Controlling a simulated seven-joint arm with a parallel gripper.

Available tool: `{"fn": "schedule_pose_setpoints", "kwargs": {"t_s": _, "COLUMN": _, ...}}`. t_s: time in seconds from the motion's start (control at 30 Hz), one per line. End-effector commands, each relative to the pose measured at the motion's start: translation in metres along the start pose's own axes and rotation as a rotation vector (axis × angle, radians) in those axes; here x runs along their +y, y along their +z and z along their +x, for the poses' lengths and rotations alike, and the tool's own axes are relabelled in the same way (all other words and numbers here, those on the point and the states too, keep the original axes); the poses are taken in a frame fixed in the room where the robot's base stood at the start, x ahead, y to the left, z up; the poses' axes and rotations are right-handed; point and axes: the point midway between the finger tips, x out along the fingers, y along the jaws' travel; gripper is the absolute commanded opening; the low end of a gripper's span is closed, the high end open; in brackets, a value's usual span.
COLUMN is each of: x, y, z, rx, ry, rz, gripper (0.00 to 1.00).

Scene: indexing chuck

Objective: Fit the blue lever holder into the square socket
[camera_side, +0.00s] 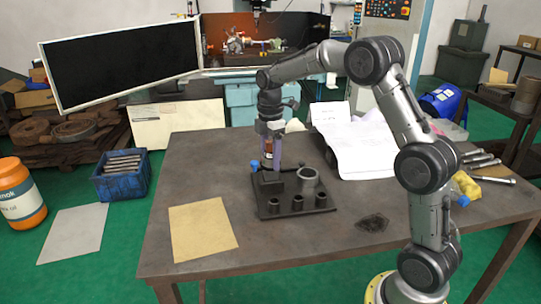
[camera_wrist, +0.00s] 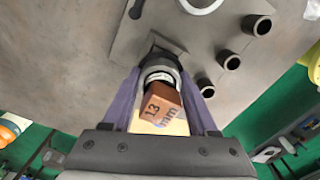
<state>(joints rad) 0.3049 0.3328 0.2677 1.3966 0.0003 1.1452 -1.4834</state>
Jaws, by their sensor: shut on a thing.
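My gripper (camera_side: 272,160) points down over the dark plate on the table. Its two purple fingers are shut on a brown block marked "13 mm" (camera_wrist: 160,103), which has a dark round collar (camera_wrist: 160,68) at its far end. A dark square opening (camera_wrist: 154,48) shows just beyond the collar in the wrist view. A small blue knob (camera_side: 255,165) stands beside the fingers.
A tan sheet (camera_side: 202,229) lies to the left. White papers (camera_side: 355,150) lie behind on the right. The table's front is mostly clear.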

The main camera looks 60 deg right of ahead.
Motion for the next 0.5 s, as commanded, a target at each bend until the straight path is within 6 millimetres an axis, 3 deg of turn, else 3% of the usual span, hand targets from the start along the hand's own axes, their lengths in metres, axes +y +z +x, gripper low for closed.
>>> {"fn": "schedule_pose_setpoints", "kwargs": {"t_s": 0.5, "x": 0.0011, "y": -0.0001, "z": 0.0063, "rx": 0.001, "ry": 0.006, "rz": 0.000, "gripper": 0.00}}
